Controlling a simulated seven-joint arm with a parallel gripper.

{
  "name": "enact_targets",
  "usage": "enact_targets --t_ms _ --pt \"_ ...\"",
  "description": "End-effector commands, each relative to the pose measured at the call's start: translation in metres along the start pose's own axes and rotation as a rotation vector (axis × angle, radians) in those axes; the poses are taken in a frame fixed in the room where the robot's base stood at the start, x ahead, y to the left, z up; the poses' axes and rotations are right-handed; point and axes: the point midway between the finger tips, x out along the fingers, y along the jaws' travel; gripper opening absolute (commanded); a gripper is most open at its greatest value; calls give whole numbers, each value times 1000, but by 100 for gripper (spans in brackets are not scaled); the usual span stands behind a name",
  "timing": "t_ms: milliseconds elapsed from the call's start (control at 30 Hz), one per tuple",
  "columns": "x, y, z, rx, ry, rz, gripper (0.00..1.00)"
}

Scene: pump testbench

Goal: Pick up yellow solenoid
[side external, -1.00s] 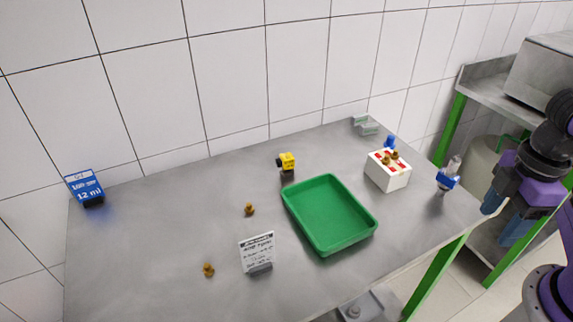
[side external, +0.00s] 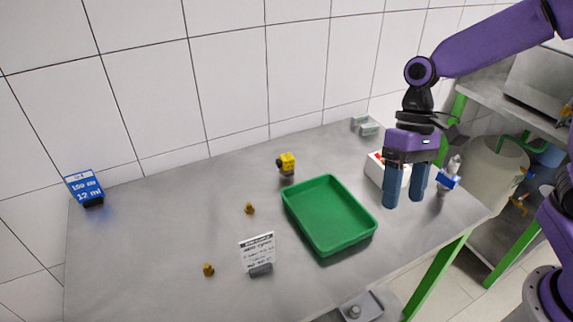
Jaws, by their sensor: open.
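The yellow solenoid (side external: 287,161) stands on the grey table behind the green tray, with a dark part at its left side and a dark base below. My gripper (side external: 404,198) has blue fingers pointing down. It is open and looks empty. It is to the right of the solenoid and the tray in the picture, in front of the white box, and apart from the solenoid. My gripper hides much of the white box.
The green tray (side external: 330,214) is empty. The white box (side external: 375,170) and a blue-and-clear part (side external: 448,178) are at the right. Brass fittings (side external: 249,208), a text card (side external: 258,252), a blue display (side external: 85,187) and grey blocks (side external: 364,126) stand on the table (side external: 150,240).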

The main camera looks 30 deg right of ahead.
Motion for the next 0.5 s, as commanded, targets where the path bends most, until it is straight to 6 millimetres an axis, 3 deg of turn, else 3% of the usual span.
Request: enact_targets --t_ms 33,233,500 --pt "-1 -4 -19 88 -20 -40 66" --pt "-10 -14 -88 413 -94 -216 66" --pt "-24 1 -186 816 -201 -486 66"
